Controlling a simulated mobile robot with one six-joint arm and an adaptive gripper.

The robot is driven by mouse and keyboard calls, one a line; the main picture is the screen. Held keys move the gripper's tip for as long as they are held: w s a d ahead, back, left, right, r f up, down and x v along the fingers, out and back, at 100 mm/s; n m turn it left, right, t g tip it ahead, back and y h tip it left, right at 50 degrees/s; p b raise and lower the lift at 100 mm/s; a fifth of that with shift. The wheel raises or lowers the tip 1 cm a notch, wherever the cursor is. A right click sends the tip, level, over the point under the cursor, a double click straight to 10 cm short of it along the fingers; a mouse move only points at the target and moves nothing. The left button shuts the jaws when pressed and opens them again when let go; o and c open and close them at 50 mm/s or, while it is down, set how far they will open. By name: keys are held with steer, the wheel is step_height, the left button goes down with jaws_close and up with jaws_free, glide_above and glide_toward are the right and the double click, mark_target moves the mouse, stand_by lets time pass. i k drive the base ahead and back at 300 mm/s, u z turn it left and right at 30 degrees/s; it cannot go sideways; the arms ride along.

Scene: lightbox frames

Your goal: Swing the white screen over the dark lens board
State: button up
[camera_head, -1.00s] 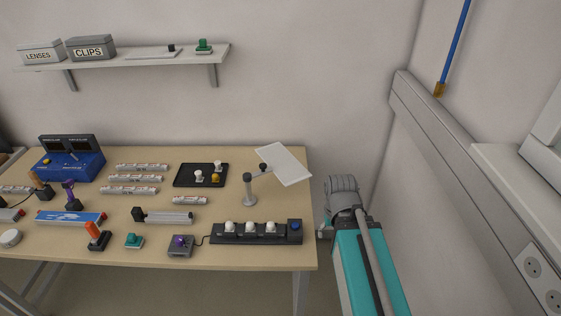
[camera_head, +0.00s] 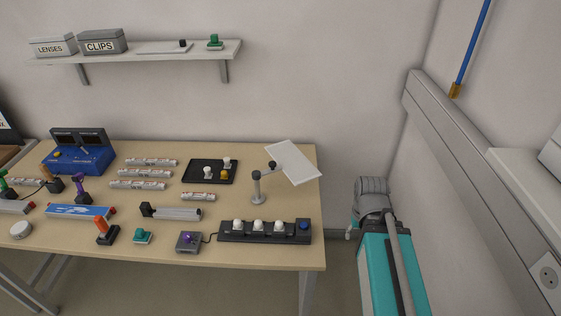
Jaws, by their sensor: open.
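The white screen (camera_head: 294,164) is a flat tilted panel near the back right corner of the table. A short arm joins it to a grey post (camera_head: 257,188) on a round base. The dark lens board (camera_head: 191,179) lies flat to the left of the post, with white and yellow knobs on it. The screen is to the right of the board, apart from it and not over it. My teal and grey arm is right of the table, and my gripper does not show.
A dark strip with white knobs and a blue one (camera_head: 265,238) lies in front of the post. A blue instrument (camera_head: 83,158) stands at the back left. A shelf (camera_head: 150,56) hangs above.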

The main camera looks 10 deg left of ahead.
mark_target(278, 161)
steer(key=z, duration=0.4)
steer(key=i, duration=0.3)
steer(key=u, duration=1.1)
